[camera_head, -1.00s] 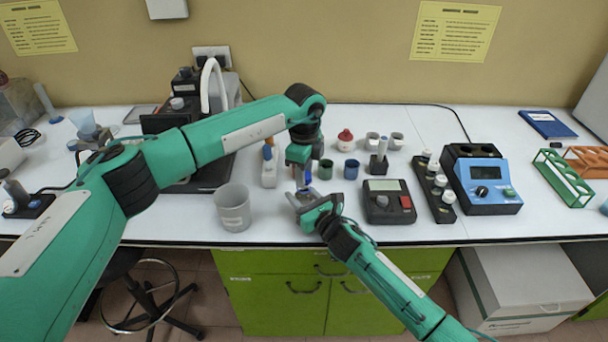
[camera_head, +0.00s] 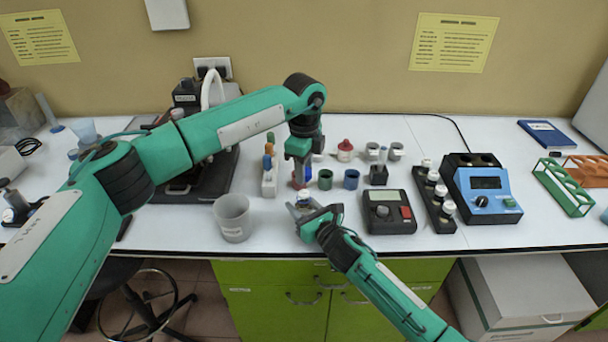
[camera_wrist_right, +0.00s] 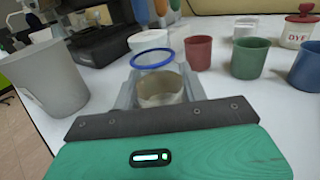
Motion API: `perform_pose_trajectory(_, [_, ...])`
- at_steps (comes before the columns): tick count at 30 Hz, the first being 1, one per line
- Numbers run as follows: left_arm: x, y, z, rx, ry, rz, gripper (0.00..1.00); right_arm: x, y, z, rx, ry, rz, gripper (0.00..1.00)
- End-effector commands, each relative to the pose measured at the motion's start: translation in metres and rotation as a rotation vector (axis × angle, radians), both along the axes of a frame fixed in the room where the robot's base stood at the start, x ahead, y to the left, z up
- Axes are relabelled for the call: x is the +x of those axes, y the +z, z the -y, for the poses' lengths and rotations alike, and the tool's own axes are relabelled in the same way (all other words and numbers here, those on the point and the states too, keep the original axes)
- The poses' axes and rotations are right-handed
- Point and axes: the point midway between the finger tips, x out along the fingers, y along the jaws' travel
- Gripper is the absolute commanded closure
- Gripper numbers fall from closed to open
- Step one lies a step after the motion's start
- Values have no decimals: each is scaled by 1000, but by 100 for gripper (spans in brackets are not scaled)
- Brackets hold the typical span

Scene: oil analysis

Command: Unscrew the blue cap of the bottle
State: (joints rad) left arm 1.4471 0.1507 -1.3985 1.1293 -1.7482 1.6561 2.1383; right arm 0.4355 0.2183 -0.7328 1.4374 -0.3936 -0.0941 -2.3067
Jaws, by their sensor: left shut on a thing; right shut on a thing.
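The bottle (camera_wrist_right: 160,92) is a small pale jar between the fingers of my right gripper (camera_head: 309,207), near the table's front edge. The right gripper is shut on it and holds it upright in the right wrist view. A blue ring (camera_wrist_right: 152,60), which looks like the rim of the blue cap, shows at the top of the bottle. Whether it still touches the bottle is unclear. My left gripper (camera_head: 299,182) points down just above and behind the bottle, shut on the cap; its fingertips partly hide the cap in the head view.
A grey beaker (camera_head: 232,218) stands left of the bottle. Green (camera_head: 325,179) and blue (camera_head: 351,179) cups stand behind it to the right. A dark meter (camera_head: 389,211) is close on the right. A red cup (camera_wrist_right: 198,52) shows behind the bottle.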

Motion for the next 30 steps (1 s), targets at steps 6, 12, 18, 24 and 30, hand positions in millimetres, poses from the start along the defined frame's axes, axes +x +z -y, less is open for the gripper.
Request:
perform_pose_trajectory(6, [0,-1,0,0,0,0,94,0,0,0,0,0,0,41])
perform_pose_trajectory(12, [0,-1,0,0,0,0,94,0,0,0,0,0,0,31])
perform_pose_trajectory(18, [0,-1,0,0,0,0,94,-2,-1,2,-1,0,-1,31])
perform_pose_trajectory(24, [0,-5,0,0,0,0,94,-21,-2,15,-2,1,0,31])
perform_pose_trajectory(30, [0,-10,0,0,0,0,94,-55,-3,37,-3,1,-1,31])
